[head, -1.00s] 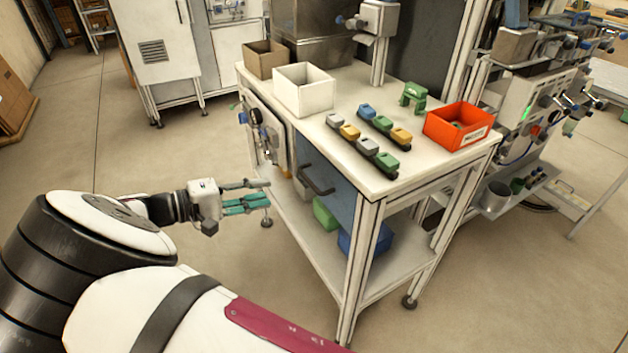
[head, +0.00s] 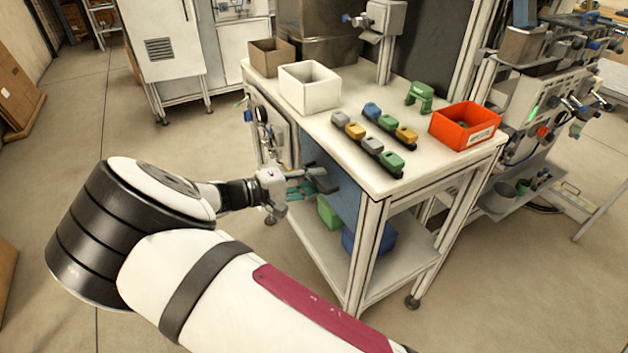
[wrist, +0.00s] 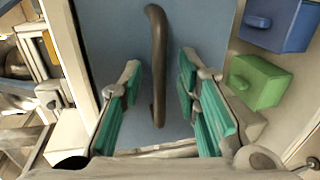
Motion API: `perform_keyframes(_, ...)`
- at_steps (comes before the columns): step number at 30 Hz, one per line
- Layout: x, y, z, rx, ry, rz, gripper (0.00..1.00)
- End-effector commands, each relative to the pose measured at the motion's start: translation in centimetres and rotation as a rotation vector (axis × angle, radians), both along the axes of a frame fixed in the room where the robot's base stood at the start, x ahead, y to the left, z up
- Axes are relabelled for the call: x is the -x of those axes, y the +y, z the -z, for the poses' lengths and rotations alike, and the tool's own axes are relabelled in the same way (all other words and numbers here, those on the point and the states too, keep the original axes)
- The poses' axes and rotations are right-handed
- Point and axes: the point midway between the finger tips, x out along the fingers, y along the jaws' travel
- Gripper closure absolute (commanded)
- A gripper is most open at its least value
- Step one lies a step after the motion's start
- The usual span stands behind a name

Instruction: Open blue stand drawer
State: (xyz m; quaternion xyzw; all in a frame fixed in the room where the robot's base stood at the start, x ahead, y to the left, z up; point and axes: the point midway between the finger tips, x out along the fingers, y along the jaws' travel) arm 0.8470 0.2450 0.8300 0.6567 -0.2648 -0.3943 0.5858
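The blue drawer front (head: 334,192) is set under the white tabletop of the stand, and its blue face fills the middle of the wrist view (wrist: 205,30). Its dark bar handle (wrist: 157,60) runs lengthwise up the wrist view. My gripper (wrist: 160,90) is open, with teal-padded fingers on both sides of the handle's lower part and a gap on each side. In the head view my gripper (head: 310,183) is at the drawer front and covers much of the handle. The drawer appears closed.
A green box (wrist: 258,82) and a blue box (wrist: 278,22) are on the lower shelf. The white tabletop (head: 330,140) bears a white bin (head: 310,90), a red bin (head: 465,127) and several coloured blocks. The stand's leg (head: 362,262) is right of the drawer.

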Motion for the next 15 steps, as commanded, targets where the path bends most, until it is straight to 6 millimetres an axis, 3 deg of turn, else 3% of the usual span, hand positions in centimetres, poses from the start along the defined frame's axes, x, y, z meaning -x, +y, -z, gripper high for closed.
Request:
perform_keyframes(10, -0.20, -0.34, 0.07, 0.000, 0.000, 0.001, 0.70)
perform_keyframes(14, -0.18, -0.33, 0.07, 0.000, 0.000, 0.001, 1.00)
perform_keyframes(15, -0.18, -0.33, 0.07, 0.000, 0.000, 0.001, 1.00)
